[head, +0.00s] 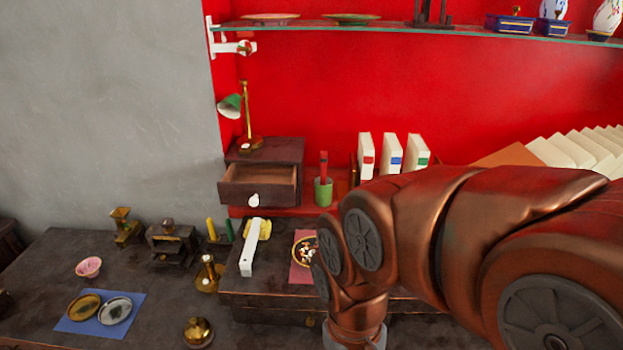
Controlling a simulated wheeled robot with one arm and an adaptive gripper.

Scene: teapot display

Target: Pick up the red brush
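A red upright thing (323,165), which looks like the red brush, stands in a green cup (323,191) on the red ledge, right of the small open drawer. Its lower part is hidden inside the cup. My copper-coloured arm comes in from the right and bends down at the bottom centre, in front of and below the cup. My gripper is cut off by the bottom edge, so its fingers do not show. The red thing stands clear of my arm.
A dark box with an open drawer (258,185) and a green-shaded lamp (231,105) stand left of the cup. White books (390,155) stand to its right. A glass shelf (380,27) spans above. A white bar (250,248) and a round dish (304,250) lie below.

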